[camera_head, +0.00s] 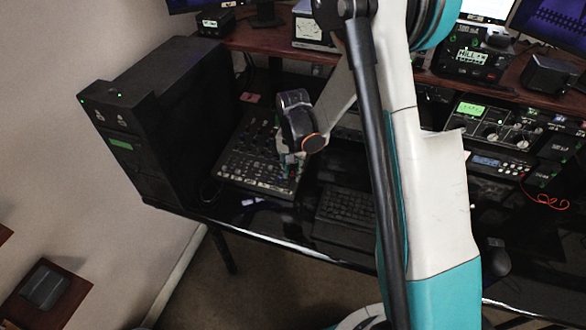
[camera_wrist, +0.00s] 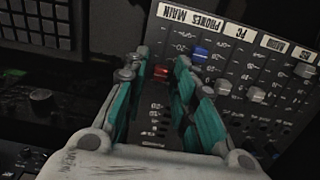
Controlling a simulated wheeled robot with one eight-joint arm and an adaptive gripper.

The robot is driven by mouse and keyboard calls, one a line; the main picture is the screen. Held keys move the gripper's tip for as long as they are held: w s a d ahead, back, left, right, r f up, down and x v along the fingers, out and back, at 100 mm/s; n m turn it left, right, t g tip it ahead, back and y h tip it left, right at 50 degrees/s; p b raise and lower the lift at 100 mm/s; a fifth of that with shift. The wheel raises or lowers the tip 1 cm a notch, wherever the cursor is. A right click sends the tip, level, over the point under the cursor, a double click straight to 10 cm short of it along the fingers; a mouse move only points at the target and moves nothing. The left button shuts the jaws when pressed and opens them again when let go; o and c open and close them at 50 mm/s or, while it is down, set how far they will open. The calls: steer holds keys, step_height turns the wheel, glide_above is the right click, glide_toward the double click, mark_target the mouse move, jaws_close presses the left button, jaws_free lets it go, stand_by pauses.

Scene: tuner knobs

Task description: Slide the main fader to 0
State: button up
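The mixer panel (camera_head: 243,172) stands left of centre on the desk in the head view. In the wrist view its labelled fader strip (camera_wrist: 232,65) appears upside down. The red fader cap (camera_wrist: 161,72) is in the slot beside the MAIN label (camera_wrist: 172,13), near the label end of its scale. My gripper (camera_wrist: 158,66) is open, its teal fingers on either side of the red cap with visible gaps. I cannot tell how far above the panel the tips are. In the head view my gripper (camera_head: 291,160) is over the mixer's right side, its fingers mostly hidden.
A blue fader cap (camera_wrist: 200,55) sits just right of my right finger, with grey caps (camera_wrist: 223,87) beyond. A keyboard (camera_head: 346,207) lies right of the mixer. A black tower (camera_head: 160,110) stands to its left. My arm hides part of the desk.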

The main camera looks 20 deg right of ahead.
mark_target(293, 172)
stand_by(0.3)
steer(key=shift+r, duration=4)
steer(key=s+r+n+t, duration=0.3)
steer(key=s+r, duration=0.7)
steer(key=r, duration=0.5)
steer(key=s+r+n+t, duration=0.4)
steer(key=s, duration=0.8)
steer(key=shift+s, duration=0.4)
steer(key=shift+d, duration=0.1)
